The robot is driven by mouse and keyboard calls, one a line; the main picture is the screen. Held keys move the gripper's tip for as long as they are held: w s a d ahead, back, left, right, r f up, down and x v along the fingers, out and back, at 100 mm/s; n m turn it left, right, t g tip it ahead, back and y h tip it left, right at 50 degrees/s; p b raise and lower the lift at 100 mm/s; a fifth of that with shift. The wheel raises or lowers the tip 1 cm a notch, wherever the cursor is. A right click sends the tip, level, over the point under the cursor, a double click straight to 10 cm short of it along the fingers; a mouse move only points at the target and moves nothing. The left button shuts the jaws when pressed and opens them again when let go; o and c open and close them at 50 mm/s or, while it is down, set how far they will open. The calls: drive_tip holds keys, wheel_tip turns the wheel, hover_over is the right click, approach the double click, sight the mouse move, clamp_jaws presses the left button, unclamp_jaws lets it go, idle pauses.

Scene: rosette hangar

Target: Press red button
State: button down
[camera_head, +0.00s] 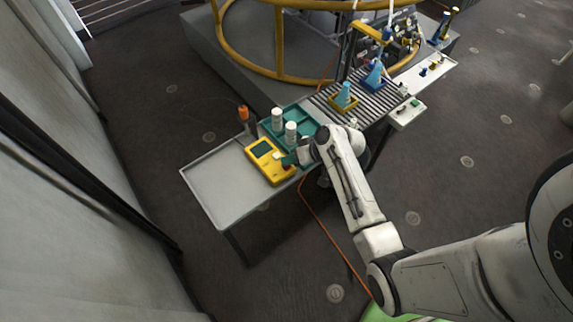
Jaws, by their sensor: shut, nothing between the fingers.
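My gripper (291,159) is small in view and reaches to the right edge of a yellow handheld device (268,163) with a dark screen. It is shut with nothing held. I cannot tell whether the fingertips touch the device. No red button is clear in this view; part of the device's right side is hidden by my gripper. A white control box (405,116) on the conveyor's right side has a small green spot, and any red on it is too small to tell.
The device lies on a grey table (215,185) with its left part clear. A teal tray (302,117) holds white cylinders. An orange-topped tool (244,114) stands nearby. Blue bottle-like items stand on a roller conveyor (345,112). A yellow railing (280,50) is behind; an orange cable crosses the floor.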

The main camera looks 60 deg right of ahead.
sight(290, 166)
drive_tip(key=shift+f+b, duration=0.35)
drive_tip(key=shift+f, duration=0.15)
idle(0.4)
drive_tip(key=shift+r, duration=0.1)
drive_tip(key=shift+r+p, duration=0.85)
drive_tip(key=shift+p, duration=0.05)
wheel_tip(290, 166, up, 5)
drive_tip(key=p, duration=0.4)
drive_tip(key=shift+p, duration=0.35)
idle(0.6)
